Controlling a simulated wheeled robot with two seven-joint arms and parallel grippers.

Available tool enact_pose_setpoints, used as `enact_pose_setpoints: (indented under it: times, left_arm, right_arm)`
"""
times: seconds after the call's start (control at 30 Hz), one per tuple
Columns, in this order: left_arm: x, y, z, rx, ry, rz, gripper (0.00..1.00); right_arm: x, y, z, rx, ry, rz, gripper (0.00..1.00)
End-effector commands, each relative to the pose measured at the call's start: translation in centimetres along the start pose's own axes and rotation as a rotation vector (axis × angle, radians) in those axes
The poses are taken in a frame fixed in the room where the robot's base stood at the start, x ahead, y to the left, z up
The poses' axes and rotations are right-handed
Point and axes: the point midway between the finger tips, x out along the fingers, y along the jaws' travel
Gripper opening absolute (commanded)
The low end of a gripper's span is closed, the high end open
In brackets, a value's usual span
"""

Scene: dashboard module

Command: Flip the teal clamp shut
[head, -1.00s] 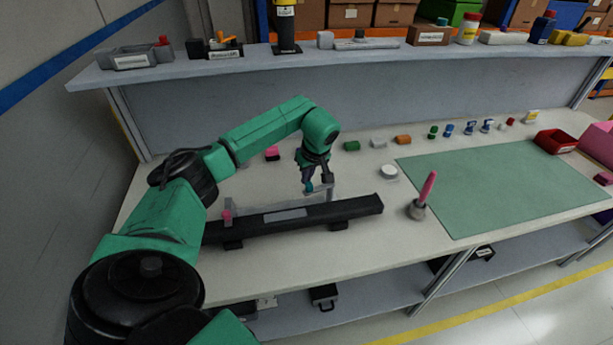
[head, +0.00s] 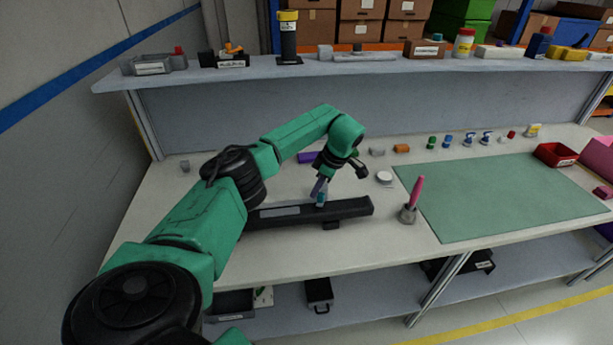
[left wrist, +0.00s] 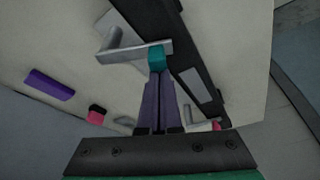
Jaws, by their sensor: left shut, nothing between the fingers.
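The teal clamp's tip (head: 321,198) shows at the rear edge of the long black module (head: 350,208), just below my left gripper (head: 320,189). In the left wrist view the teal tip (left wrist: 157,57) sits on a grey lever (left wrist: 125,49) that reaches to the black module's edge (left wrist: 185,50). My left gripper (left wrist: 158,75) is shut and empty, its purple-grey fingertips touching or nearly touching the teal tip. How far down the lever lies is unclear. A pink-tipped clamp (left wrist: 216,125) shows farther along the module. My right gripper is out of view.
A holder with a pink-handled tool (head: 408,214) stands right of the module, beside a green mat (head: 500,195). A purple block (head: 307,157) and small parts lie behind. A raised shelf (head: 230,75) runs along the back.

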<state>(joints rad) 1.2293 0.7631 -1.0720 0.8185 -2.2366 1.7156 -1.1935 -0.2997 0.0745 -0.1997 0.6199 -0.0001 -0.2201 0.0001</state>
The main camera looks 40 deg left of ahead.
Motion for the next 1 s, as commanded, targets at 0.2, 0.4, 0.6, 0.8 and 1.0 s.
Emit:
enact_pose_setpoints:
  times: [0.2, 0.4, 0.6, 0.8, 1.0]
  left_arm:
    - [-0.3, 0.1, 1.0, 0.004, -0.002, 0.002, 0.0]
    - [-0.6, 0.2, 1.7, 0.005, -0.002, 0.003, 0.0]
    - [-0.7, 0.3, 2.2, 0.006, -0.002, 0.003, 0.0]
    - [-0.8, 0.4, 2.4, 0.007, -0.003, 0.002, 0.0]
    - [-0.8, 0.4, 2.5, 0.008, -0.004, 0.003, 0.0]
  right_arm:
    - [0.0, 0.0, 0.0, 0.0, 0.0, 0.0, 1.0]
    - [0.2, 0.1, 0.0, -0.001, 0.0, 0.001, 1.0]
    - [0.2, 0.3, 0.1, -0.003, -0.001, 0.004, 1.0]
    - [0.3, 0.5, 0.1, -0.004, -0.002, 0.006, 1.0]
    - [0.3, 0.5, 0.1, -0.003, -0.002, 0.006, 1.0]
